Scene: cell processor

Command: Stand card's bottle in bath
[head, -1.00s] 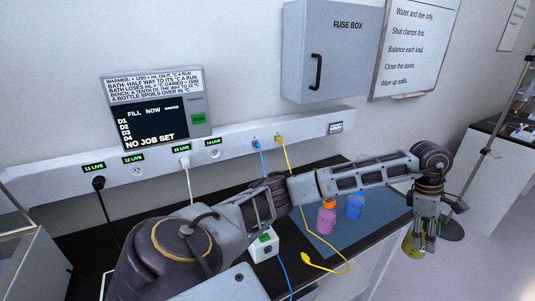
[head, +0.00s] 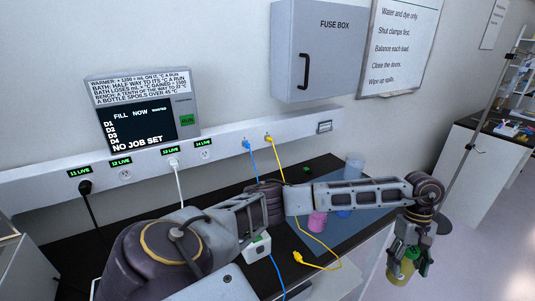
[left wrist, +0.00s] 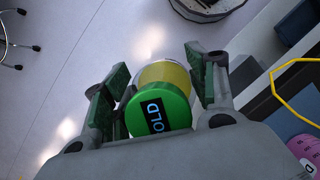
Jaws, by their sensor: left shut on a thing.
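My left gripper (head: 407,256) is shut on a yellow bottle (head: 399,270), held out past the right end of the dark bench, above the floor. The yellow body (left wrist: 165,73) shows behind the cap. My right gripper is not in view. I cannot make out a bath or a card in these frames.
On the blue mat (head: 345,238) stand a pink bottle (head: 316,222) and a blue one (head: 345,213), partly behind my left arm. A pale blue vessel (head: 354,168) stands farther back. A yellow cable (head: 322,247) crosses the mat. A screen (head: 140,126) reads "NO JOB SET".

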